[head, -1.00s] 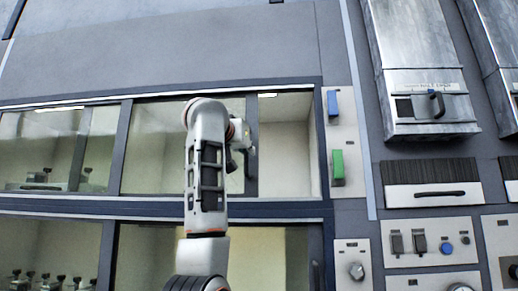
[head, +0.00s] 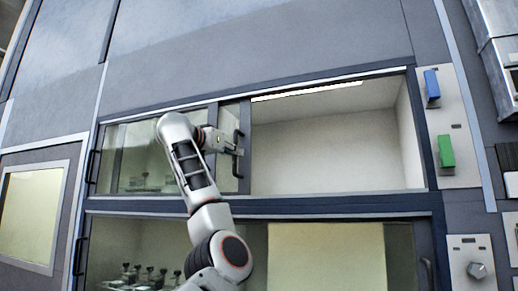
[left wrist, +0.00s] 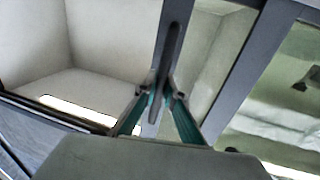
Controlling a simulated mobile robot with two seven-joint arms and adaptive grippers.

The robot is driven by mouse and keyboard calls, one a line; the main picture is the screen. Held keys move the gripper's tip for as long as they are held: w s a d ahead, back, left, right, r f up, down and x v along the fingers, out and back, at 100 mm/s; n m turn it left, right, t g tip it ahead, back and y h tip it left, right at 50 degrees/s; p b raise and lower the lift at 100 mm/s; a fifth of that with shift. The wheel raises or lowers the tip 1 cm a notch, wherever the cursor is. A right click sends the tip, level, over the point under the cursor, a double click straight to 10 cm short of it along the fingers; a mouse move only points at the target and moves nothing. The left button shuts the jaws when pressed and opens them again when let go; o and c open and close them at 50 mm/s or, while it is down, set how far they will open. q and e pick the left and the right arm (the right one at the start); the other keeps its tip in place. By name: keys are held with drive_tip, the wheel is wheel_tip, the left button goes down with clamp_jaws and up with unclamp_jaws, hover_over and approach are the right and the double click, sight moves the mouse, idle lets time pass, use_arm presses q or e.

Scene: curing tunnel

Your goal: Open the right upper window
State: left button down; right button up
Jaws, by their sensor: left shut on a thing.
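The right upper window (head: 229,126) is a sliding glass pane in a dark frame, slid left so that a wide opening (head: 325,145) shows on its right. Its dark vertical handle (head: 238,172) is on the pane's right-hand stile. My left gripper (head: 240,152) is shut on this handle. In the left wrist view the green-edged fingers of my left gripper (left wrist: 160,98) close around the long dark handle (left wrist: 172,50). My left arm hides part of the panes behind it. My right gripper is not in view.
A lower row of windows (head: 330,205) lies beneath, with small fixtures (head: 145,275) behind the glass. To the right is a panel (head: 443,100) with a blue block (head: 432,87) and a green block (head: 446,151). The opened upper compartment looks empty.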

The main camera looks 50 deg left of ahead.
use_arm(q)
drive_tip(key=s+a, duration=0.1)
drive_tip(key=a, duration=0.1)
drive_tip(key=s+a, duration=0.1)
drive_tip(key=a, duration=0.1)
drive_tip(key=shift+s+a+p, duration=0.1)
drive_tip(key=shift+s+p, duration=0.2)
drive_tip(key=shift+s, duration=0.05)
drive_tip(key=c, duration=2.1)
unclamp_jaws()
drive_tip(key=shift+c, duration=0.2)
drive_tip(key=v, duration=1.2)
